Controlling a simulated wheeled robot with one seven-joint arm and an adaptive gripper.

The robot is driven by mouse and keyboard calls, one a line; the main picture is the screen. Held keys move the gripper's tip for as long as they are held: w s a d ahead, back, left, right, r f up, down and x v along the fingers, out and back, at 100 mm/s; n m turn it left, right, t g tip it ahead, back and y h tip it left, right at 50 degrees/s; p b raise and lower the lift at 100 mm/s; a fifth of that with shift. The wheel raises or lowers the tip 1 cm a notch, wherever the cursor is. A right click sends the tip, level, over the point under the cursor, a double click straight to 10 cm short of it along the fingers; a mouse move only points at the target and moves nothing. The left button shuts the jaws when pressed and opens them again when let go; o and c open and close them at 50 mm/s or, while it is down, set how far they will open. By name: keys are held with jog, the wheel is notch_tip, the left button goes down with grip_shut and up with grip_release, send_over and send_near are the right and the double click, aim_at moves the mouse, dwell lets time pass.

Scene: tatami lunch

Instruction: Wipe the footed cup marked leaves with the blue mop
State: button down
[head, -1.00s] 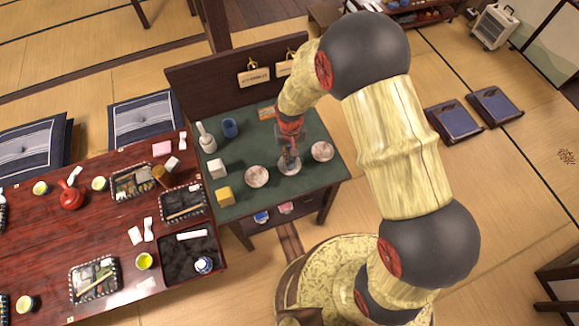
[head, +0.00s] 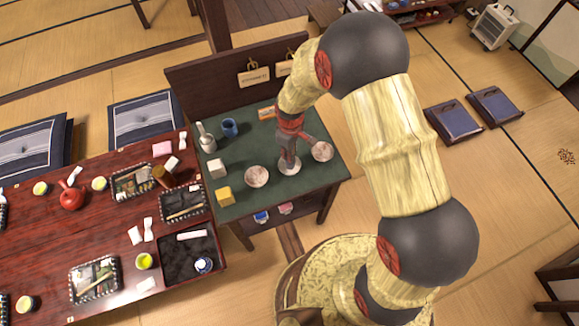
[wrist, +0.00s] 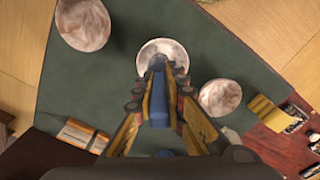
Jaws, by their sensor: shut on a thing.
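Three round, pale marbled pieces stand on the green table top, seen from above: a left one (head: 257,177), a middle one (head: 290,167) and a right one (head: 322,152). I cannot make out leaf marks or feet on any of them. My gripper (wrist: 160,82) is shut on the blue mop (wrist: 158,98), which shows between the fingers in the wrist view. In the head view my gripper (head: 288,150) points down over the middle piece, which also shows in the wrist view (wrist: 155,47). The mop's tip overlaps that piece; I cannot tell whether they touch.
On the table's left stand a blue cup (head: 230,128), a grey holder (head: 208,144), a white block (head: 217,168) and a yellow block (head: 224,196). A dark panel (head: 195,85) rises behind. A red lunch table (head: 110,235) with trays lies to the left.

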jog(key=shift+s, duration=0.1)
jog(key=m, duration=0.6)
jog(key=shift+a+m, duration=0.25)
jog(key=shift+m, duration=0.15)
jog(key=m, duration=0.7)
jog(key=shift+s+a, duration=0.1)
jog(key=shift+a, duration=0.1)
jog(key=shift+r, duration=0.15)
notch_tip(320, 180, up, 10)
jog(key=p, duration=0.6)
jog(key=shift+f, duration=0.25)
